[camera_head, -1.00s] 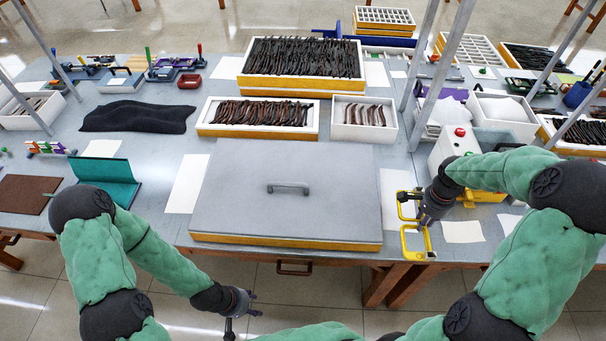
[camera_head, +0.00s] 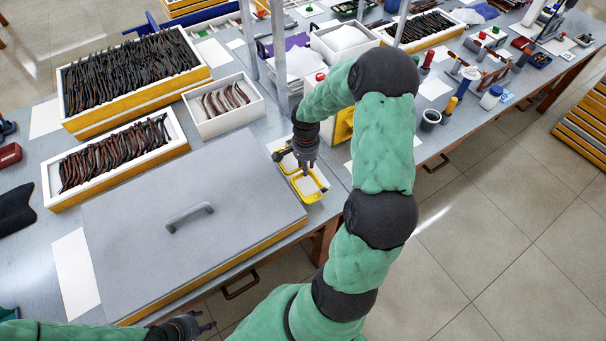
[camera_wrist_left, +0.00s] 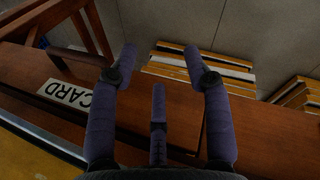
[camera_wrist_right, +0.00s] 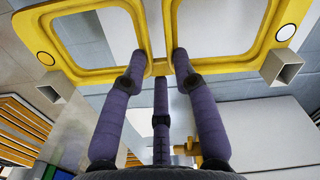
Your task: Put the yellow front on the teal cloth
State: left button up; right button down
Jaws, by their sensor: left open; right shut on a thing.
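The yellow front (camera_head: 313,198), a frame with two wide lens openings, is near the table's front edge, right of the grey lidded box. My right gripper (camera_head: 303,166) is shut on it. In the right wrist view, the fingers (camera_wrist_right: 161,57) hold the yellow front (camera_wrist_right: 225,64) at its bridge, with an opening on either side. My left gripper (camera_head: 207,325) is open and empty, low in front of the table; its spread fingers (camera_wrist_left: 160,58) show in the left wrist view. A small teal patch (camera_head: 8,313) at the left edge may be the teal cloth.
The large grey lid (camera_head: 150,235) with a handle covers the table left of the front. White trays of dark temples (camera_head: 115,155) and a small white tray (camera_head: 224,104) stand behind. A white and yellow machine (camera_head: 343,122) is close right of my right gripper.

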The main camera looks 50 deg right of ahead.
aim_at(306, 178)
jog(key=shift+f+b, duration=0.55)
jog(key=shift+f, duration=1.85)
jog(key=shift+f, duration=0.1)
jog(key=shift+f, duration=0.1)
jog(key=c, duration=1)
grip_release()
jog(key=shift+o, duration=0.2)
jog(key=shift+r, duration=0.2)
